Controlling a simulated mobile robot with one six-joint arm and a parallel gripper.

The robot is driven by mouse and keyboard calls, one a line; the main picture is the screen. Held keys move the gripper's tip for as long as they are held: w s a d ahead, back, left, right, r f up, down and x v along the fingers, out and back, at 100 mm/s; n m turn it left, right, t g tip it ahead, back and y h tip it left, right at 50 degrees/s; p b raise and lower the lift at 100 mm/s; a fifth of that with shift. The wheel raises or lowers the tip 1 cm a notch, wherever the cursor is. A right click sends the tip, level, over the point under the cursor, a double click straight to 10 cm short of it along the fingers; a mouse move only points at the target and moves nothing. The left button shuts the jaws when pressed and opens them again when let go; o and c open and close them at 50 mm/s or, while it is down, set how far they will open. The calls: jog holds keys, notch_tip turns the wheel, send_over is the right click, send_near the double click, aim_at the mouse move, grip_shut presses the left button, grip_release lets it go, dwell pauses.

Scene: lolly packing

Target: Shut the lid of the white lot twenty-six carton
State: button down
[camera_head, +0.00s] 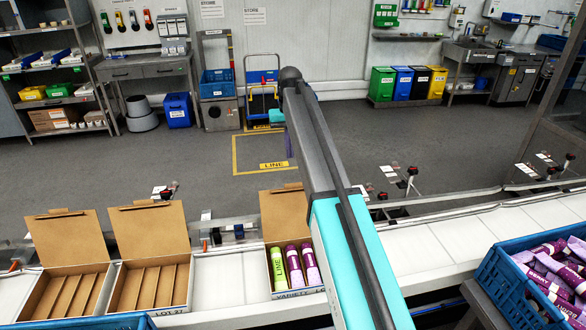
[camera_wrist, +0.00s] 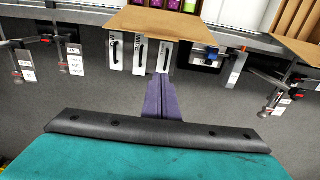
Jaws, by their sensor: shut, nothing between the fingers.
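A carton with a white printed front (camera_head: 285,294) stands on the conveyor in the head view, partly hidden behind my arm. Its label reads "VARIETY L", and the arm hides the rest, so I cannot read the lot number. It holds one green and several purple lolly packs. Its brown lid (camera_head: 280,217) stands open at the far side. In the wrist view the lid (camera_wrist: 150,22) shows at the top, with pack ends beyond it. My gripper (camera_wrist: 163,78) is shut and empty, apart from the lid, on the far side of the conveyor. Its purple fingers also show in the head view (camera_head: 287,143).
Two open, empty, divided cartons (camera_head: 68,295) (camera_head: 150,287) stand to the left, lids up. A blue crate (camera_head: 505,285) of purple packs is at the right. Posts with red knobs (camera_head: 411,176) line the conveyor's far edge.

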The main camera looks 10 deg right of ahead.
notch_tip(320, 180, down, 10)
jog(key=shift+s+d+r, duration=0.1)
jog(key=shift+s+r, duration=0.15)
jog(key=shift+s, duration=0.35)
jog(key=shift+s+a+r, duration=0.1)
jog(key=shift+s+r, duration=0.15)
jog(key=shift+s, duration=0.4)
jog(key=shift+s+d+r, duration=0.1)
jog(key=shift+s+r, duration=0.15)
jog(key=shift+s, duration=0.35)
jog(key=shift+s, duration=0.25)
